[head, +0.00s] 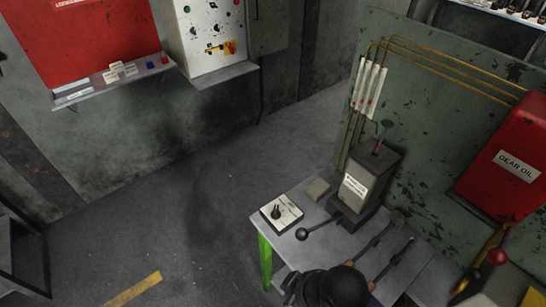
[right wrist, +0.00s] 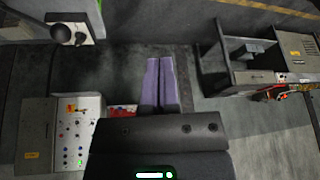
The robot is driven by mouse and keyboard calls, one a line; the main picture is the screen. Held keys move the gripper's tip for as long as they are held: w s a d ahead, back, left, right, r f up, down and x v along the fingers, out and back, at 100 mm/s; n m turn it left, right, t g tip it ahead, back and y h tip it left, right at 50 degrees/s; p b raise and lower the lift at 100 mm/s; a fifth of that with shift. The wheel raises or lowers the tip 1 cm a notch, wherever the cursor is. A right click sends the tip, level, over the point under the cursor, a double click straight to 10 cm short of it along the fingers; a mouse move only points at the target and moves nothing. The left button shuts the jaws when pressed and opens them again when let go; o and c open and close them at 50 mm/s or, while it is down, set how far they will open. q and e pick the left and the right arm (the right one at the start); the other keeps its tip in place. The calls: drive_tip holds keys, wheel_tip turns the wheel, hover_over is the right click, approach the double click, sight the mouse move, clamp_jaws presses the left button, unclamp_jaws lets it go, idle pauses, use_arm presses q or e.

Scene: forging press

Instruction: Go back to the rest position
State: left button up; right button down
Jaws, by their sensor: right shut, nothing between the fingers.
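My right gripper (right wrist: 161,64) shows in the right wrist view as two purple fingers lying side by side, shut with nothing between them. Beyond the fingers are dark floor and wall surfaces. In the head view a dark rounded part of my right arm (head: 335,287) is at the bottom edge, in front of the small bench; the fingers are mostly hidden there. My left gripper is in neither view.
The bench (head: 312,263) carries a small control box (head: 281,212), a grey lever unit (head: 368,182) and ball-ended levers. A red gear oil tank (head: 508,160) hangs on the green panel at right. A white control panel (head: 208,33) is on the far wall.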

drive_tip(key=s+d+r+m+t+h, duration=0.1)
drive_tip(key=s+d+r+m+h, duration=0.1)
drive_tip(key=d+m, duration=0.35)
drive_tip(key=s+d+r+m+h, duration=0.1)
drive_tip(key=s+d+m+h, duration=0.1)
drive_tip(key=s+d+m, duration=0.3)
wheel_tip(320, 180, down, 31)
drive_tip(key=d+n+g+b, duration=0.1)
drive_tip(key=n+b, duration=0.1)
drive_tip(key=b, duration=1.2)
drive_tip(key=s+d+f+g+b, duration=0.1)
drive_tip(key=s+f+b, duration=0.5)
drive_tip(key=f, duration=0.5)
drive_tip(key=s+d+f+b, duration=0.2)
drive_tip(key=s+f+b, duration=0.4)
drive_tip(key=f, duration=0.6)
drive_tip(key=shift+s+g, duration=0.4)
drive_tip(key=shift+s, duration=0.55)
